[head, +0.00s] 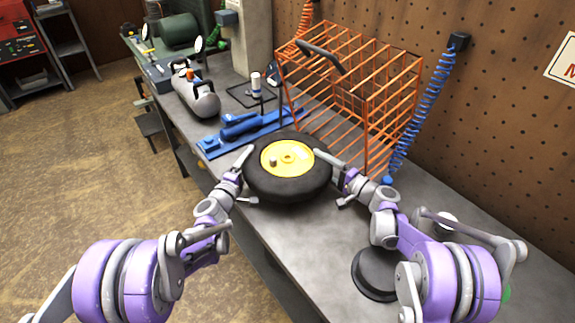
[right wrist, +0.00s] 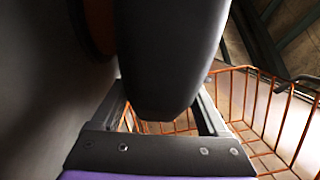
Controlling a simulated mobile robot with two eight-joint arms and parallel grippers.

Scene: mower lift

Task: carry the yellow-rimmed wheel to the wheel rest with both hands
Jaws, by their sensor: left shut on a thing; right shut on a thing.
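The yellow-rimmed wheel (head: 289,186), a thick black tyre around a yellow hub, lies roughly flat at the middle of the head view, over the grey bench. I cannot tell whether it touches the bench. My left gripper (head: 240,169) is shut on the tyre's left side. My right gripper (head: 336,170) is shut on its right side. In the right wrist view the dark tyre (right wrist: 170,55) fills the space between the jaws. A low black round stand (head: 372,282), possibly the wheel rest, is on the bench at the right, partly hidden by my right arm.
An orange wire rack (head: 350,85) stands just behind the wheel, against the pegboard wall. A blue tool (head: 245,130) lies at the back left, with a grey tank (head: 203,100) beyond. A blue coiled hose (head: 422,105) hangs at the right. Bench between wheel and stand is clear.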

